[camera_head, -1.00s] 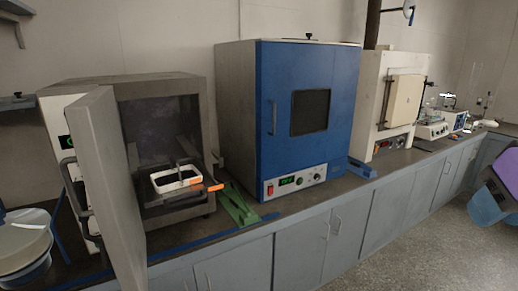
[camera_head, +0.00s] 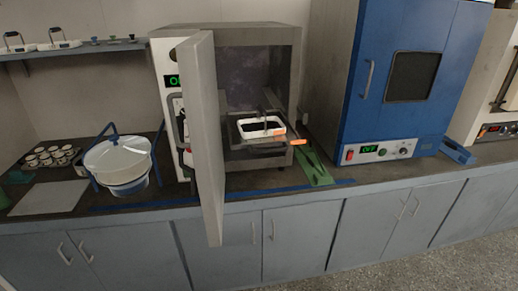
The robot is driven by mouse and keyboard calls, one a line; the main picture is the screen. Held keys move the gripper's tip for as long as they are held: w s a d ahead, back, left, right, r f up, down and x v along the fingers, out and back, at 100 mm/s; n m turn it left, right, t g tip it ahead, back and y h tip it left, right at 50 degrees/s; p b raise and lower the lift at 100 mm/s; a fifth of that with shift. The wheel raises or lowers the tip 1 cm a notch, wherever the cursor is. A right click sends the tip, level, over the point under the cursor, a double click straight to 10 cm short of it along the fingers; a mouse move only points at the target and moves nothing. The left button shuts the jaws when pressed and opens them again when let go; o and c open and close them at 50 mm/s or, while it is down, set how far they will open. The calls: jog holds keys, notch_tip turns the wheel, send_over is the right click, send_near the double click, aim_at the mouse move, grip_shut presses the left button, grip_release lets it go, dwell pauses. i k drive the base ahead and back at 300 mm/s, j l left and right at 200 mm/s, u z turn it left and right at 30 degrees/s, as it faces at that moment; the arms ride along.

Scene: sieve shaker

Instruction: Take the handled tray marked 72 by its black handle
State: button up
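A white rectangular tray (camera_head: 245,131) with a dark upright handle (camera_head: 264,118) sits in the open chamber of the grey oven (camera_head: 225,34), near its front. Orange-tipped bars show at the tray's front right. Two more white handled trays stand on the wall shelf at the upper left, one at the far left (camera_head: 19,48) and one beside it (camera_head: 58,45). No number can be read on any of the trays, so I cannot tell which is marked 72. My gripper is not in view.
The grey oven door (camera_head: 203,140) stands open toward me, left of the chamber. A white lidded pot with blue handles (camera_head: 117,158) stands left of it. A green stand (camera_head: 314,168) and a blue oven (camera_head: 402,75) are to the right.

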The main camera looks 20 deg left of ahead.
aim_at(258, 127)
jog(key=i+j+u, duration=0.1)
jog(key=i+j, duration=0.15)
jog(key=j, duration=0.2)
jog(key=i+j+u, duration=0.1)
jog(key=i+j, duration=0.2)
jog(key=j, duration=0.15)
jog(key=i+j+u, duration=0.1)
jog(key=i+j, duration=0.15)
jog(key=j, duration=0.2)
